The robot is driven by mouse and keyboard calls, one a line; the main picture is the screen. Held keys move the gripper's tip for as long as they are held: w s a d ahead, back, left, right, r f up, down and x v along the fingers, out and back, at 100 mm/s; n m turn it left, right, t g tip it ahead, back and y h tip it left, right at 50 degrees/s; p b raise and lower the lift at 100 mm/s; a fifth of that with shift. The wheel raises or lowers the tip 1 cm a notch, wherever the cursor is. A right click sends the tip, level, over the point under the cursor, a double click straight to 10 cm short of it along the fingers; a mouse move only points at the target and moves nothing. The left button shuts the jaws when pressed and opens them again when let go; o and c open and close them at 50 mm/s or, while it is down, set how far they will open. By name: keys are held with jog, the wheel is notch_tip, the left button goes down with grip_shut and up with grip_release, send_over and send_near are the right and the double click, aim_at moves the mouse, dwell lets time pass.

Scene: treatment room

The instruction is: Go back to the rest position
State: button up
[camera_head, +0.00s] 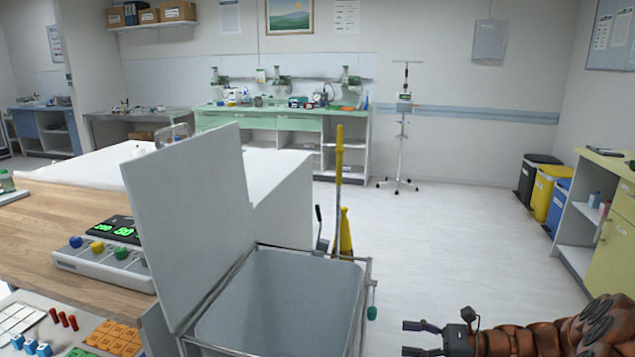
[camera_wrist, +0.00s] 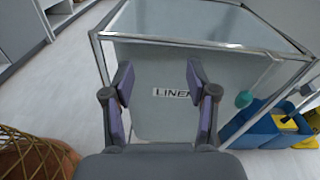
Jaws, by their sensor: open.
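My gripper (camera_head: 424,338) is at the lower right of the head view, at the end of my brown arm. It is open and empty, to the right of an open linen bin (camera_head: 282,300). In the wrist view my gripper (camera_wrist: 158,82) shows its two fingers spread apart, with nothing between them. Beyond them is the front of the linen bin (camera_wrist: 160,115), with a label reading "LINEN" and a metal frame around it. The bin's pale lid (camera_head: 195,215) stands raised on its left side.
A wooden table (camera_head: 50,235) with a control box (camera_head: 100,265) is at the left. A yellow floor sign (camera_head: 345,235) stands behind the bin. Coloured waste bins (camera_head: 545,190) and a yellow-green cabinet (camera_head: 612,240) are at the right. The floor in the middle right is clear.

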jog(key=s+a+r+n+g+h+b, duration=0.1)
jog(key=s+a+n+g+h+b, duration=0.2)
jog(key=s+a+n, duration=0.5)
jog(key=s+a+r+n+g+h+b, duration=0.1)
jog(key=s+a+n+g+h, duration=0.3)
jog(key=s, duration=0.6)
jog(key=s+d+f+n+h+b, duration=0.25)
jog(key=s+d+n+h, duration=0.2)
jog(key=s, duration=0.45)
jog(key=s+d+f+n+h+b, duration=0.25)
jog(key=s+d+h, duration=0.2)
jog(key=s, duration=0.35)
notch_tip(320, 180, up, 25)
jog(key=s+t+p, duration=0.1)
jog(key=p, duration=2.2)
jog(key=shift+s+a+h+p, duration=0.15)
jog(key=shift+h+p, duration=0.15)
jog(key=shift+p, duration=0.05)
jog(key=shift+f, duration=0.15)
